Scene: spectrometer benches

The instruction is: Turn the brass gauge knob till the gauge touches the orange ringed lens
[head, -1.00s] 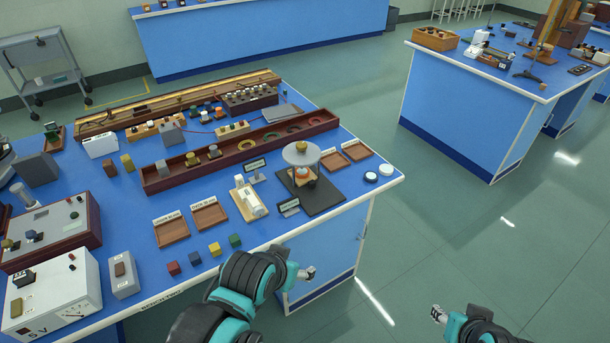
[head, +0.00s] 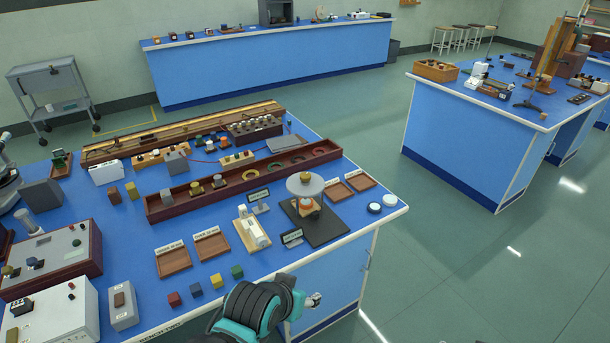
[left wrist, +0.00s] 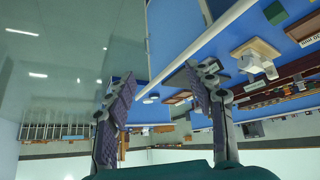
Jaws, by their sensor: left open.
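On the near bench, a gauge stand on a dark plate (head: 328,229) carries a round grey disc (head: 305,185). Under the disc is an orange-rimmed piece (head: 306,207), which seems to be the orange ringed lens. A brass knob cannot be made out clearly at this size, nor can any gap between gauge and lens. My left gripper (head: 315,300) is low in front of the bench's front edge, apart from the stand. The left wrist view shows its two fingers (left wrist: 160,76) spread with nothing between them. My right gripper is out of view.
A white device on a wooden base (head: 251,233) stands left of the plate. Small signs (head: 292,237) stand close by. A long wooden rack (head: 240,180) lies behind. Coloured cubes (head: 217,281) line the front edge. White discs (head: 390,200) lie at the right corner.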

